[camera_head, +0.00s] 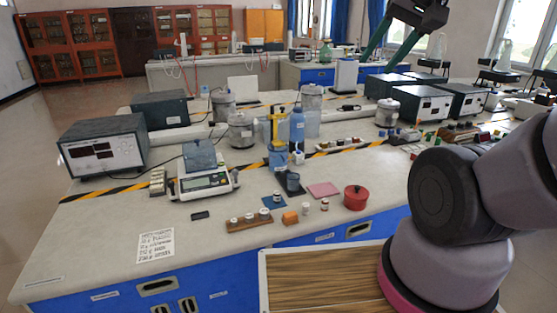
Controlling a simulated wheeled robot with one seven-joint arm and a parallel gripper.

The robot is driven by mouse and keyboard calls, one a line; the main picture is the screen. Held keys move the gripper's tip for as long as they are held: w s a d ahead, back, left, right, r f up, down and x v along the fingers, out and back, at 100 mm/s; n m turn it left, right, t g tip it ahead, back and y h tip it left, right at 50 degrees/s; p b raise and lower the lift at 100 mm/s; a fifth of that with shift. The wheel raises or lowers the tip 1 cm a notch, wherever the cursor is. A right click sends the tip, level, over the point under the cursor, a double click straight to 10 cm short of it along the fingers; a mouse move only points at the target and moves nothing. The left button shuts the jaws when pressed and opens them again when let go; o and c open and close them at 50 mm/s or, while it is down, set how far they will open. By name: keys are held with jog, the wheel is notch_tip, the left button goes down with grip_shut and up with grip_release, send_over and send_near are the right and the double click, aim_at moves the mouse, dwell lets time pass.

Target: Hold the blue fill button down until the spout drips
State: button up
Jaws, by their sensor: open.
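No blue fill button or dripping spout can be made out for certain at this size. A yellow and blue upright device (278,157) stands mid-bench, with a blue bottle (297,127) right behind it. A small white bottle (298,157) stands at its right. A dark cup (293,184) stands in front of it. My gripper (376,64) is raised at the upper right, its two green fingers spread and pointing down-left. It looks empty and well apart from the device in the picture.
A scale (204,184) and a grey meter box (103,150) stand left. A wooden block with jars (249,222), an orange block (290,218), a red pot (355,197) and a pink pad (323,190) lie in front. My arm covers the right.

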grip_shut()
dwell(1.9)
